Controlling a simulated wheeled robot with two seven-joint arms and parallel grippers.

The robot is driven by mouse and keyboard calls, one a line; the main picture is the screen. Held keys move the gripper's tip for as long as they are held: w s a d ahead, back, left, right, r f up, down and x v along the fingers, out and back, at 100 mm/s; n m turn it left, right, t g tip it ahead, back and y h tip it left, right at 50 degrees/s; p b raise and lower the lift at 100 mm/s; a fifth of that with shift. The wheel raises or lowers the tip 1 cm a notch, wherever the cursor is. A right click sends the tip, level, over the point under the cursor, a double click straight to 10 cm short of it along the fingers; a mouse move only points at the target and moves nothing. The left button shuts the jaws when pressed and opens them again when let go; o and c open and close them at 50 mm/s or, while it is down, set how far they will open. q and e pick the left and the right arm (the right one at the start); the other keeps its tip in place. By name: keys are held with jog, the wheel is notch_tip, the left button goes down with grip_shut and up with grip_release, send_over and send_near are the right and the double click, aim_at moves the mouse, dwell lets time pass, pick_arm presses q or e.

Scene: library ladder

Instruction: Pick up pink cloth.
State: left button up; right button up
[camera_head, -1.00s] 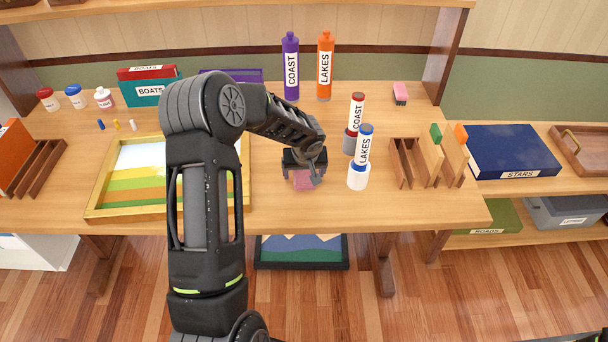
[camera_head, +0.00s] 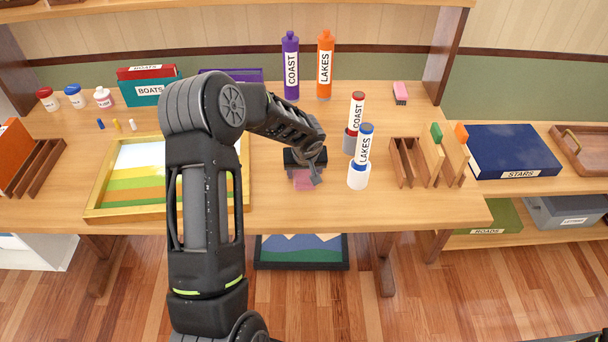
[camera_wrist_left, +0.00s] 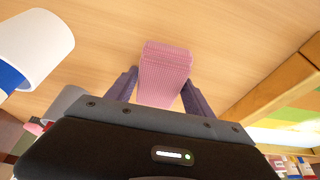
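The pink cloth (camera_head: 303,181) is a small folded, ribbed block near the table's front edge, right of the framed tray. In the left wrist view the cloth (camera_wrist_left: 164,72) stands between the two fingers of my left gripper (camera_wrist_left: 161,78). The fingers lie close against its two sides, and the gripper looks shut on it. In the head view my left gripper (camera_head: 303,176) comes down over the cloth and hides its far part. I cannot tell whether the cloth is clear of the tabletop.
A white cup with a LAKES tube (camera_head: 359,174) and a grey cup with a COAST tube (camera_head: 350,144) stand close on the right. A wooden slotted rack (camera_head: 403,172) is farther right. The yellow-framed tray (camera_head: 97,199) is left.

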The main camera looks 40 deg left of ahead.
pick_arm(q)
jog(key=c, duration=0.9)
jog(key=shift+r, duration=0.15)
notch_tip(320, 180, up, 10)
jog(key=shift+b, duration=0.35)
